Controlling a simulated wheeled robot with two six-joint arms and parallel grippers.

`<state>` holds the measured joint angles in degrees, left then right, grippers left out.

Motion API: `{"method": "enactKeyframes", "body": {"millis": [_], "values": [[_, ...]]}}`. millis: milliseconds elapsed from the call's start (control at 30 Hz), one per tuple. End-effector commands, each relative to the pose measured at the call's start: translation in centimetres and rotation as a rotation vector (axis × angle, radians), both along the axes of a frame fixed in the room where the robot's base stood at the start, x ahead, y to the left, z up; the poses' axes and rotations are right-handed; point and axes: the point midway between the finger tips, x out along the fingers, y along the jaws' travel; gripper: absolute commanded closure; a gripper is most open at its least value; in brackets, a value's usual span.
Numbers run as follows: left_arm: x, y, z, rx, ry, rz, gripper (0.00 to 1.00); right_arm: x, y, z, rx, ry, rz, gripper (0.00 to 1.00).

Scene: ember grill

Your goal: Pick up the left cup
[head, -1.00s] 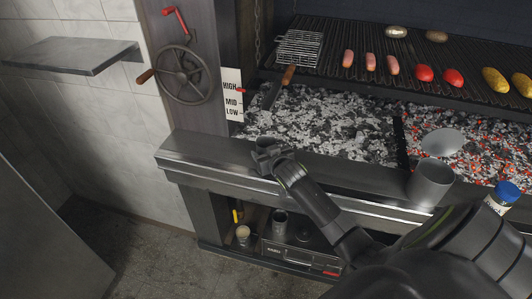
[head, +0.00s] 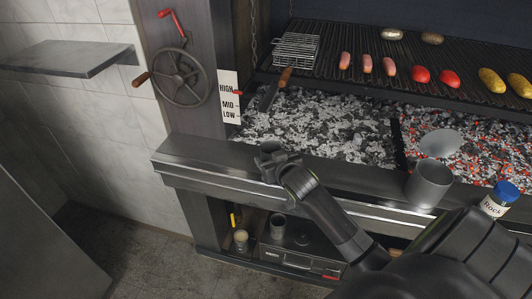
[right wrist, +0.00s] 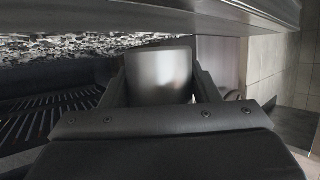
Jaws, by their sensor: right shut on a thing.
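The left cup (right wrist: 160,75), a plain grey cylinder, sits between the fingers of my right gripper in the right wrist view. In the head view its dark rim (head: 268,147) shows at the left part of the steel front ledge (head: 215,158). My right gripper (head: 272,160) is shut on this cup. The gripper hides most of its body, and I cannot tell whether its base touches the ledge. A second grey cup (head: 429,184) stands upright on the ledge, further right. My left gripper is not in view.
A jar with a blue lid (head: 499,199) stands right of the second cup. Behind the ledge lies the coal bed (head: 330,125), with a grill grate holding food above it. A wheel crank (head: 180,77) is at the left. A shelf below holds small containers.

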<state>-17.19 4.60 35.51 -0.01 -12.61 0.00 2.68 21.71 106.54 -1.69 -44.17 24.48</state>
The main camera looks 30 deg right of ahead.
Motion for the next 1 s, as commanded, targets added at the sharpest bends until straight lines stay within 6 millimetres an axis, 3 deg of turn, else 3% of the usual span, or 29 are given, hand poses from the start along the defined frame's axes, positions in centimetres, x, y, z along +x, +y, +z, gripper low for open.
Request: {"method": "enactKeyframes", "body": {"millis": [500, 1000], "values": [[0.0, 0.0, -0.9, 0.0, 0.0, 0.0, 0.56, -7.1, 1.4, -0.1, 0.002, 0.001, -0.001, 0.7], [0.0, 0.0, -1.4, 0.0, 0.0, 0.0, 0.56, -11.2, 2.2, -0.1, 0.001, 0.0, 0.001, 0.7]]}}
